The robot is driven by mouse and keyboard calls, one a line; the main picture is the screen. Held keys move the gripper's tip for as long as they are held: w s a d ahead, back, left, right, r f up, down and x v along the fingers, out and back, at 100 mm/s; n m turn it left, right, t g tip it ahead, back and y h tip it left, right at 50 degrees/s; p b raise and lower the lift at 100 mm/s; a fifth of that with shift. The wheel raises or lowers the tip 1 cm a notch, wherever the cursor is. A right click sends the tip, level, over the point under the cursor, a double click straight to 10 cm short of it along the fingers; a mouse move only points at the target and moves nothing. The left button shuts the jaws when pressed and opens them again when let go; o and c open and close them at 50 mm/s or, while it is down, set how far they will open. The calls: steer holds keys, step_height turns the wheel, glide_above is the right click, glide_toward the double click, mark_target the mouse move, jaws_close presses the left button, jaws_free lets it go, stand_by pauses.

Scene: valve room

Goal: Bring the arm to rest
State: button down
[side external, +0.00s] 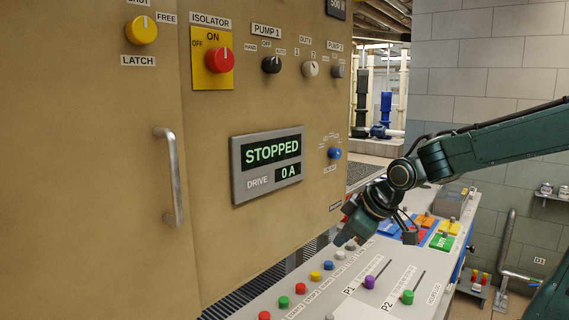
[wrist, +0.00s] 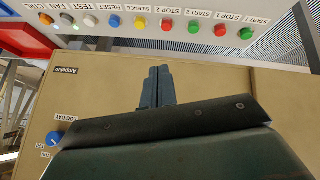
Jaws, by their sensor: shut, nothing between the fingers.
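My arm reaches in from the right in the side external view. My gripper (side external: 344,239) hangs at its end, tilted down to the left, in front of the tan cabinet (side external: 270,110) and close over the back of the sloping control desk (side external: 340,300). In the wrist view my gripper (wrist: 154,70) has its two dark fingers together with nothing between them. The tan cabinet (wrist: 225,85) lies behind them. A row of desk push buttons (wrist: 140,22) runs along the top of that view. I cannot tell from these pictures whether the fingers touch anything.
The cabinet display (side external: 270,163) reads STOPPED and 0 A. A red isolator knob (side external: 220,60) and a vertical handle (side external: 170,176) stick out from the cabinet. Purple (side external: 369,282) and green (side external: 407,297) slider knobs stand on the desk. Free air lies above the desk.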

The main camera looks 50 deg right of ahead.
steer(key=s+a+r+m+g, duration=0.1)
steer(key=s+a, duration=0.2)
steer(key=s, duration=0.4)
steer(key=s+a+r+m+y, duration=0.1)
steer(key=s+a, duration=0.3)
steer(key=s, duration=0.4)
steer(key=shift+s+m+g, duration=0.25)
steer(key=shift+m+g, duration=0.15)
steer(key=shift+m, duration=0.1)
steer(key=c, duration=2.2)
jaws_free()
